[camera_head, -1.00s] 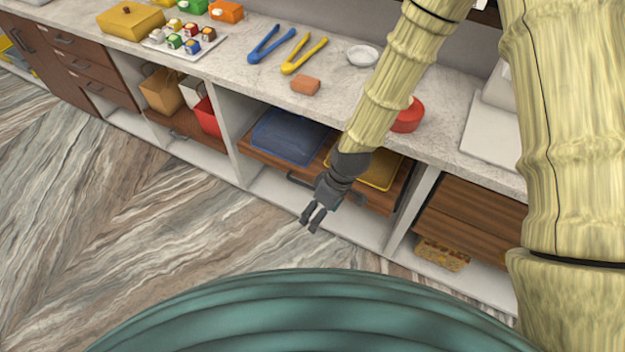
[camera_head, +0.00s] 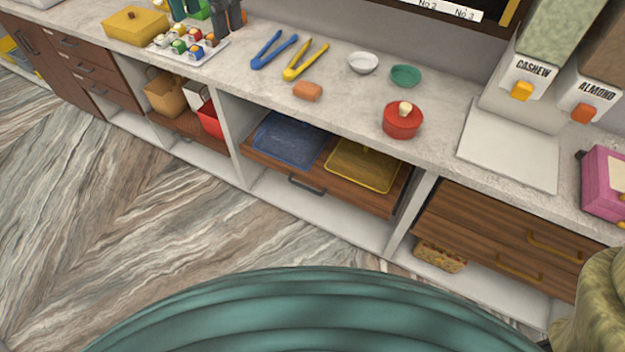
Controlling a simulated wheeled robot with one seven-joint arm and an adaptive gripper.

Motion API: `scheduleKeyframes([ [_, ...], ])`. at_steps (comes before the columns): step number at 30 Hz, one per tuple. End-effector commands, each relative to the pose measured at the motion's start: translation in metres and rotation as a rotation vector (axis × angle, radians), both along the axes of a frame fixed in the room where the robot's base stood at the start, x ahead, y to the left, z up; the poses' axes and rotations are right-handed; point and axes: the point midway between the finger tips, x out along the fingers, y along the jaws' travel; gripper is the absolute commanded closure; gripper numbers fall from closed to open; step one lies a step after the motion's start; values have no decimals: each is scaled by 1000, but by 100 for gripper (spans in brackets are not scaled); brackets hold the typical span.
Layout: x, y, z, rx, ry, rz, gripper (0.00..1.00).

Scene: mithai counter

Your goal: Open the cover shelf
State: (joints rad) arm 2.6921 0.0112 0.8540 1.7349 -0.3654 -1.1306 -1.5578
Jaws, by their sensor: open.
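The cover shelf (camera_head: 270,171) is a wooden pull-out board with a dark handle (camera_head: 307,185) on its front, under the counter in the middle of the view. A blue mesh cover (camera_head: 288,139) and a yellow mesh cover (camera_head: 362,166) lie on it. Its front is close to the cabinet front; how far it is out is hard to tell.
The counter holds blue tongs (camera_head: 272,50), yellow tongs (camera_head: 304,60), bowls and a red pot (camera_head: 403,121). Wooden drawers (camera_head: 500,235) are on the right. The floor (camera_head: 120,200) before the shelf is clear. Part of my arm shows lower right.

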Motion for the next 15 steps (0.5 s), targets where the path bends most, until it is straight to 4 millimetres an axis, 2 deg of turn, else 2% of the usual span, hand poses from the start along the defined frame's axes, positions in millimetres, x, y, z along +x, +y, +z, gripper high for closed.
scheduleKeyframes([
  [3, -3, 1, 10, -10, -8, 24, 22],
  [14, -3, 1, 10, -10, -6, 24, 22],
  [15, -3, 1, 10, -10, -6, 23, 29],
])
